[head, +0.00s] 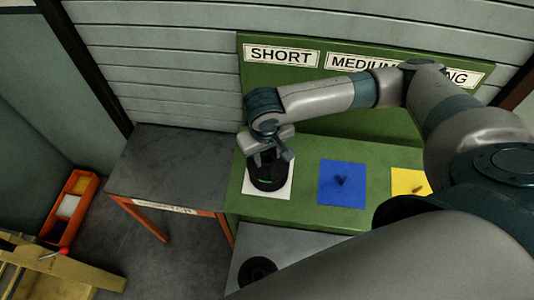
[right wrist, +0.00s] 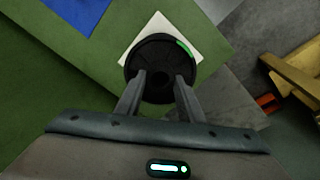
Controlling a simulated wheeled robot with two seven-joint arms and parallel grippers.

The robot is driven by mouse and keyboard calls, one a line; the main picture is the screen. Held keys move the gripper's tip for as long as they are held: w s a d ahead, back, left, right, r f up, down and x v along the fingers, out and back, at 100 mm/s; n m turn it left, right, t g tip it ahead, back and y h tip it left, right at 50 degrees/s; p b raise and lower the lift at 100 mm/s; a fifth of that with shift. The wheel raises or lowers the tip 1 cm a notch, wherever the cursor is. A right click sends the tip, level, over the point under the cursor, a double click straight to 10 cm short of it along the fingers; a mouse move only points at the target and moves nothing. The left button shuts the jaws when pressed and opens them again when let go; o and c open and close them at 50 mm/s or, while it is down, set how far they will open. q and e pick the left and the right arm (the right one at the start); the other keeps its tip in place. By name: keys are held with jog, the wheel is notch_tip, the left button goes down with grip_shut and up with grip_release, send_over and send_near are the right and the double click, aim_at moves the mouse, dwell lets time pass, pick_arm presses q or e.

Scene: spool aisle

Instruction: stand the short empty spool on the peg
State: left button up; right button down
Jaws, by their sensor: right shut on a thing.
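A black spool (head: 267,180) with a small green mark is over the white square (head: 284,190) below the SHORT sign. My right gripper (head: 269,157) is shut on the spool from above. In the right wrist view the spool (right wrist: 160,50) lies between the two fingers of my right gripper (right wrist: 160,80), and a white corner shows past its rim. The peg of the white square is hidden by the spool. I cannot tell whether the spool touches the square. My left gripper is not in view.
The green stand (head: 300,215) also has a blue square (head: 330,195) and a yellow square (head: 406,180), each with a dark peg. Another black round thing (head: 257,271) is on the grey surface in front. A bare grey table (head: 160,165) stands left; an orange bin (head: 70,205) is farther left.

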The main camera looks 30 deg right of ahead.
jog(key=shift+f, duration=0.1)
jog(key=c, duration=1.1)
grip_release()
jog(key=shift+s+a+r, duration=0.1)
jog(key=shift+r, duration=0.55)
notch_tip(320, 180, up, 16)
jog(key=s+a+b, duration=0.1)
jog(key=s+b, duration=0.1)
jog(key=shift+s+a+b, duration=0.15)
jog(key=shift+a+b, duration=0.15)
jog(key=shift+b, duration=0.1)
jog(key=shift+f, duration=0.1)
